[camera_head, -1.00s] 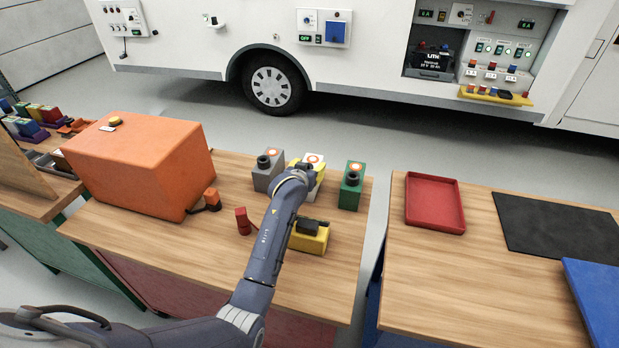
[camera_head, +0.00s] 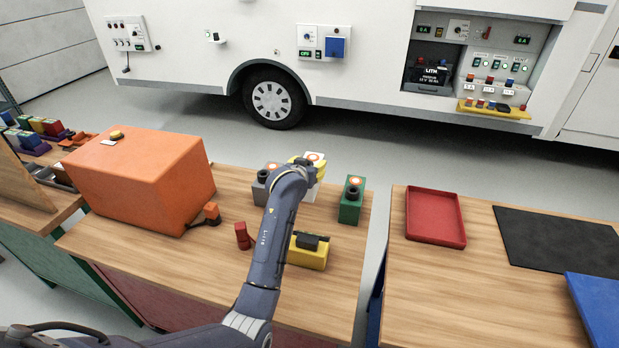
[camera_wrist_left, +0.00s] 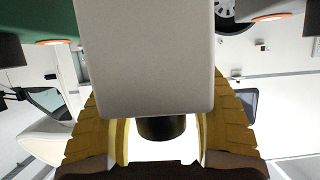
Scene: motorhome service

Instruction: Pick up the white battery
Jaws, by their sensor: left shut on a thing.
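The white battery (camera_head: 309,194) is at the back of the middle table, an orange ring on its top. It stands between the grey battery (camera_head: 260,192) and the green battery (camera_head: 351,209). My left gripper (camera_head: 306,167), with yellow fingers, is shut on it near its top. In the left wrist view the white battery (camera_wrist_left: 150,60) sits between the two fingers, with a dark round cap below it. My left wrist partly hides the white and grey batteries in the head view. The battery's underside is not clearly visible. My right gripper is not in view.
A yellow block with a black top (camera_head: 308,256) and a small red block (camera_head: 242,236) lie nearer on the table. A large orange box (camera_head: 140,185) stands left. Beyond a gap, the right table holds a red tray (camera_head: 435,238) and a black mat (camera_head: 560,238).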

